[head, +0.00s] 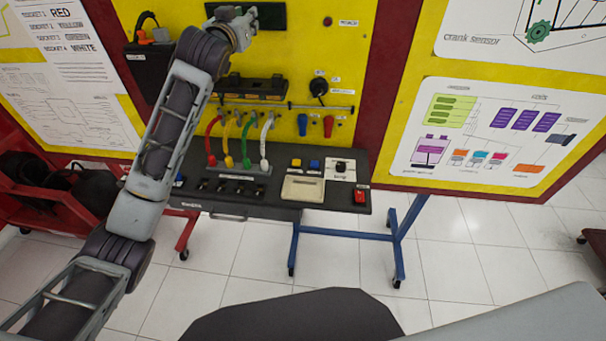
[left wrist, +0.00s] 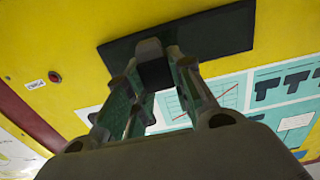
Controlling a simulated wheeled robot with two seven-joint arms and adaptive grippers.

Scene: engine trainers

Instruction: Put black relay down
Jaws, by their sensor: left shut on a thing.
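My left gripper (head: 228,13) is at the top of the head view, in front of a black shelf (head: 270,16) on the yellow panel. In the left wrist view its two fingers (left wrist: 156,82) are closed on a small black block, the black relay (left wrist: 155,73). The relay is seen against the dark underside of the shelf (left wrist: 222,32); I cannot tell whether they touch. In the head view the relay cannot be made out. My right gripper is not in view.
A dark bench (head: 235,195) below carries red, yellow, green and white cables, and blocks including a yellow one (head: 296,162), a blue one (head: 314,164) and a black one (head: 341,167). A cream tray (head: 303,188) and red switch (head: 360,196) sit near its front.

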